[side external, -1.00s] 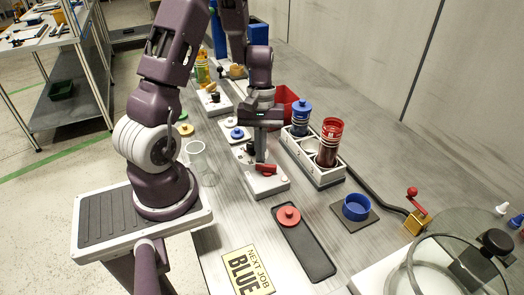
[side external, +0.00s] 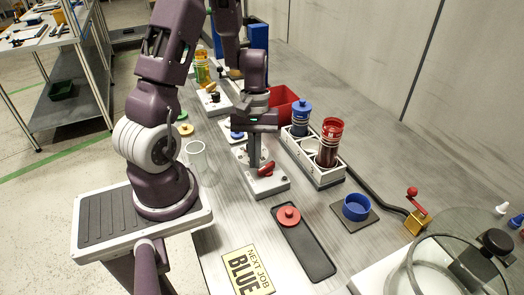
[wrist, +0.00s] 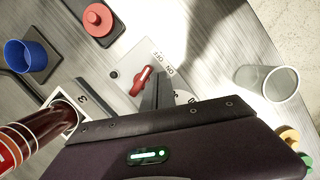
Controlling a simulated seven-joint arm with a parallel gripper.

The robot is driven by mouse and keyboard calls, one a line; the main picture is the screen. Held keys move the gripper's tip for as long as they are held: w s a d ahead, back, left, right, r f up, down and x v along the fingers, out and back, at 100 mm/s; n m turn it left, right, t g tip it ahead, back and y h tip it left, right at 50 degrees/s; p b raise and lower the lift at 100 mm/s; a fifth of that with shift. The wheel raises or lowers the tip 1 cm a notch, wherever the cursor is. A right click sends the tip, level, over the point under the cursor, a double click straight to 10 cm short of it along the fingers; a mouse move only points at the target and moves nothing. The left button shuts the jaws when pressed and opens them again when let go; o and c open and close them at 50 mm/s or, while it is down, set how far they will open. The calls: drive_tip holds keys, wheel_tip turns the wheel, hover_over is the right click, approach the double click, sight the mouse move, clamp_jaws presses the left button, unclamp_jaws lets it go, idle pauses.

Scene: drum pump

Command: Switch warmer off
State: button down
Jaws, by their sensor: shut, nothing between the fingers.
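The warmer's white control box (side external: 268,186) stands on the bench with a red switch handle (side external: 266,170) on top. In the wrist view the red handle (wrist: 142,80) points roughly toward the OFF label (wrist: 157,57), with the ON label (wrist: 170,70) beside it. My gripper (side external: 254,164) is shut and empty, pointing down over the box. In the wrist view its fingertips (wrist: 158,76) are just right of the handle; I cannot tell whether they touch it. The fingers partly cover a round dial (wrist: 185,97).
A white rack (side external: 325,178) with a red canister (side external: 330,145) and a blue one (side external: 301,118) stands right of the box. A black tray (side external: 310,250) with a red lid (side external: 289,215) lies in front. A clear cup (side external: 197,160) stands left.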

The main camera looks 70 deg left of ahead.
drive_tip(key=shift+s+d, duration=0.15)
drive_tip(key=shift+d, duration=0.1)
drive_tip(key=shift+w, duration=0.9)
drive_tip(key=shift+a, duration=0.1)
drive_tip(key=s+a, duration=0.2)
drive_tip(key=shift+s+a, duration=0.1)
drive_tip(key=shift+a, duration=0.3)
drive_tip(key=shift+s+a+r, duration=0.3)
drive_tip(key=shift+a+r, duration=0.15)
drive_tip(key=shift+r, duration=0.25)
wheel_tip(320, 180, up, 8)
drive_tip(key=s+a, duration=0.1)
drive_tip(key=shift+s+a+r, duration=0.2)
drive_tip(key=shift+s, duration=0.05)
